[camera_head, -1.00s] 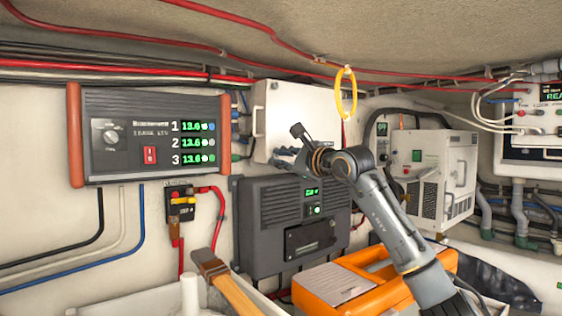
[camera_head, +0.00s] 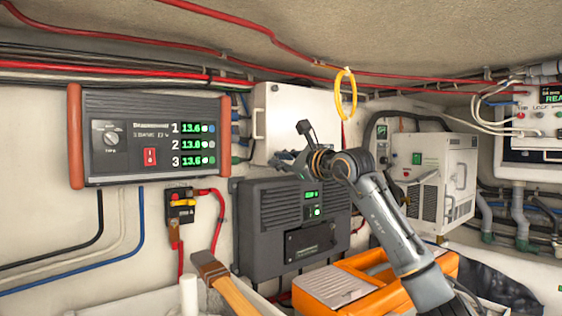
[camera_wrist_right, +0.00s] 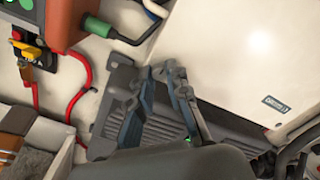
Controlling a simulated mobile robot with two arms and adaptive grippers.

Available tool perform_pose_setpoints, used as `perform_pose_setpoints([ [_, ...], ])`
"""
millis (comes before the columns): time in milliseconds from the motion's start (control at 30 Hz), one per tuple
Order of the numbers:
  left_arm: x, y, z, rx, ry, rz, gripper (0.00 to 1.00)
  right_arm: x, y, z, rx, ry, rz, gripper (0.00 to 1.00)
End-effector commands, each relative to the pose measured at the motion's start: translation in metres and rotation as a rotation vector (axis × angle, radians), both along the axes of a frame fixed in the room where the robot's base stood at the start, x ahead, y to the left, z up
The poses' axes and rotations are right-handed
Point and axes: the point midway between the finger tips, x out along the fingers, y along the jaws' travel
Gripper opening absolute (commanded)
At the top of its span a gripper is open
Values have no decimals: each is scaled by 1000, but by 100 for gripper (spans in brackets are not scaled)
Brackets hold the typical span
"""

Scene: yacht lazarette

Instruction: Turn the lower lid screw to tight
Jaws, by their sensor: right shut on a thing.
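The white box (camera_head: 298,112) on the wall has its lid facing the room, and its lower left corner is beside my right gripper (camera_head: 281,160). In the right wrist view the pale lid (camera_wrist_right: 235,55) fills the upper right. My right gripper's fingers (camera_wrist_right: 165,74) meet at the lid's lower corner there and are shut on the lower lid screw. The screw is hidden between the fingertips, so its turn angle cannot be read. My left gripper is in neither view.
A dark grey unit (camera_head: 262,225) with a green display sits just below the gripper. A charger panel (camera_head: 140,160) hangs at left. A yellow ring (camera_head: 339,95) hangs at the right of the box. An orange case (camera_head: 365,290) and a wooden handle (camera_head: 237,294) lie below.

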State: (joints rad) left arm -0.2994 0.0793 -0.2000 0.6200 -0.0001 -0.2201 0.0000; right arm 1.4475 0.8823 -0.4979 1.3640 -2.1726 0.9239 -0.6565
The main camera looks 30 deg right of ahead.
Motion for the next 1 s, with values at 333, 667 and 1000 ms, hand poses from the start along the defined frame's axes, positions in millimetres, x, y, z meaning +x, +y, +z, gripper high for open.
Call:
perform_pose_setpoints([
  [333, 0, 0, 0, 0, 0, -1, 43, 0, 0, -1, -1, 1, 0, 39],
  [667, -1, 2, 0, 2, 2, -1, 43, -27, -4, 0, -4, -1, -2, 39],
  [1000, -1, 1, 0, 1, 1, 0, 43, -96, -9, -2, -4, 2, -4, 39],
])
